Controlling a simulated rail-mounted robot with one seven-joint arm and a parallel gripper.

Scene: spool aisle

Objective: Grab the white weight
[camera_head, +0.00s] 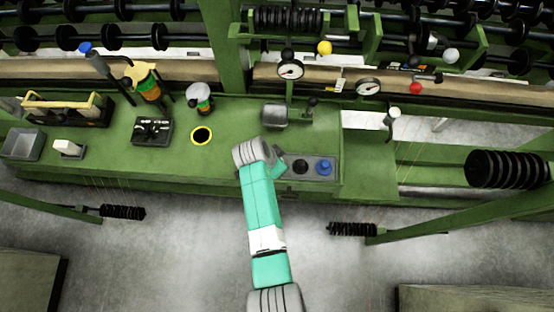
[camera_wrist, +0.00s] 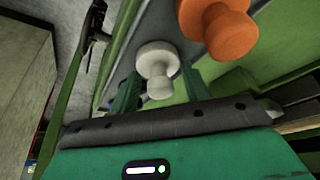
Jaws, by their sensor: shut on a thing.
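The white weight (camera_wrist: 157,60), a round knobbed piece, is in the wrist view, between the two green fingers of my gripper (camera_wrist: 160,76). The fingers are shut on it, one on each side. An orange weight (camera_wrist: 217,28) of like shape stands close by, to the upper right of it. In the head view my arm covers the white and orange weights and most of my gripper. The grey tray (camera_head: 312,178) there shows a black weight (camera_head: 300,166) and a blue weight (camera_head: 323,167) just right of my gripper.
A grey metal bin (camera_head: 274,116) and two dials (camera_head: 291,70) (camera_head: 368,87) are behind the tray. Black spools (camera_head: 508,169) stick out at right.

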